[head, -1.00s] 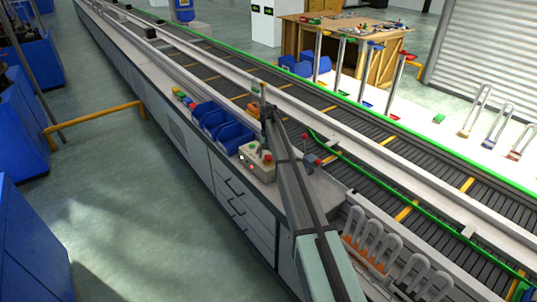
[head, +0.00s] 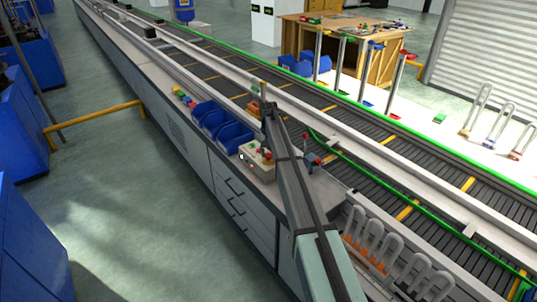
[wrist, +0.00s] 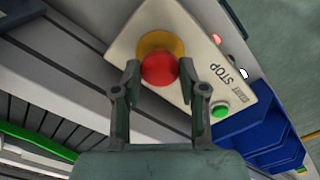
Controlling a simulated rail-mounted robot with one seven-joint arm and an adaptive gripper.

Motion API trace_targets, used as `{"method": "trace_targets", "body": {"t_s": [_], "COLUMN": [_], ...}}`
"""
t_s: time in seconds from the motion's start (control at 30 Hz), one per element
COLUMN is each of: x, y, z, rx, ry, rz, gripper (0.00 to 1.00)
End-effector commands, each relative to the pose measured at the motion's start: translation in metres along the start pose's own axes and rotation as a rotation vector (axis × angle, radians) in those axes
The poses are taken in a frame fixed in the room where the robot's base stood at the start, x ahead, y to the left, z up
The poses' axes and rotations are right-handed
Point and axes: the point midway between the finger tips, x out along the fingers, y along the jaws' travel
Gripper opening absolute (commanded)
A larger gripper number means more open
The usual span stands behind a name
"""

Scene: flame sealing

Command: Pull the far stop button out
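The stop button is a red mushroom head (wrist: 160,70) on a yellow collar (wrist: 158,44), mounted on a cream control box (wrist: 205,60) marked STOP. My gripper (wrist: 160,64) is open, with one finger on each side of the red head in the wrist view. Small gaps seem to show between fingers and head; I cannot tell whether either touches. A green button (wrist: 220,111) is on the same box.
Blue bins (head: 222,132) stand just beyond the box, and they also show in the wrist view (wrist: 275,135). A conveyor (head: 420,210) runs alongside the bench. A metal rack (head: 375,245) is at the near end.

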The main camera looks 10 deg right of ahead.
Motion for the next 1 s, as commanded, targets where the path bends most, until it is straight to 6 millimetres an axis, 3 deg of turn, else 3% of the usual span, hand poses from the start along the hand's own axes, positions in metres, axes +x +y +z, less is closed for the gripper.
{"method": "trace_targets", "body": {"t_s": [0.03,0.07,0.1,0.53,1.0], "x": [-0.004,-0.004,-0.004,-0.011,-0.092], "y": [0.0,0.0,0.0,0.0,0.0], "z": [-0.001,-0.001,-0.001,-0.001,-0.002], "rx": [0.0,0.0,0.0,0.0,0.0], "ry": [0.003,0.003,0.003,0.003,0.003], "rz": [-0.001,-0.001,-0.001,-0.001,-0.001], "gripper": [0.56,0.66,0.67,0.67,0.67]}}
